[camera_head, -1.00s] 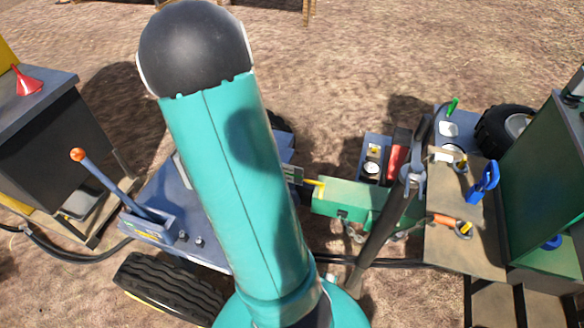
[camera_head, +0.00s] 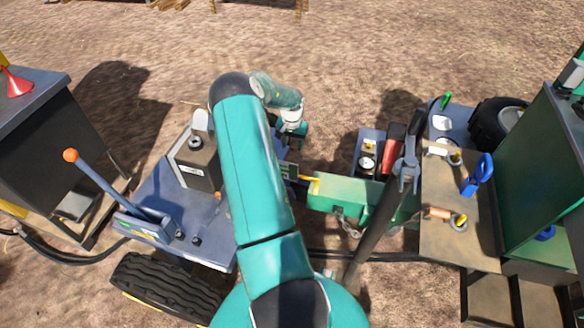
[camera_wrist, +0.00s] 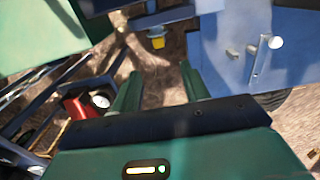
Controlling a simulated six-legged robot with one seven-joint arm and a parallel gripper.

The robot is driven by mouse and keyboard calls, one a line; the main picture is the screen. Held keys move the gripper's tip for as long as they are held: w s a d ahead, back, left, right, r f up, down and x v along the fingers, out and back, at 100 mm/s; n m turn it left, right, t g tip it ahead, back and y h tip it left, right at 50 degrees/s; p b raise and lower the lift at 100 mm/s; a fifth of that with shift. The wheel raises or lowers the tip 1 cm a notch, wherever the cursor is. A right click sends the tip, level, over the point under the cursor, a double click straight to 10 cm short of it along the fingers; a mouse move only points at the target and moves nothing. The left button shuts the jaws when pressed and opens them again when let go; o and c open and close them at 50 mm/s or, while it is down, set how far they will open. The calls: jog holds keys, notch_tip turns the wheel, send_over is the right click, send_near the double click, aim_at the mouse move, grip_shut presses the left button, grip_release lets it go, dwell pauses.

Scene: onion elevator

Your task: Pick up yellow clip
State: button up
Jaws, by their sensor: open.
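A small yellow piece (camera_wrist: 157,42), which looks like the yellow clip, sits below a grey bar near the top middle of the wrist view. A yellow piece (camera_head: 309,179) also shows in the head view at the left end of the green hitch beam; I cannot tell for sure that they are the same. My gripper (camera_wrist: 160,82) is open, its two green fingers apart with only ground between them. The yellow piece lies beyond the fingertips, untouched. In the head view my gripper (camera_head: 297,132) is partly hidden, above and left of the green beam.
A blue trailer (camera_head: 160,205) with an orange-knobbed lever (camera_head: 95,180) stands left. The green hitch beam (camera_head: 345,194) and a dark slanted bar (camera_head: 375,220) are close right. A tool shelf (camera_head: 455,235) stands farther right. A red part with a gauge (camera_wrist: 85,106) shows lower left.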

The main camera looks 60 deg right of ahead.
notch_tip(320, 180, down, 11)
jog(key=shift+s, duration=0.1)
grip_shut()
dwell(0.4)
jog(key=shift+r, duration=0.15)
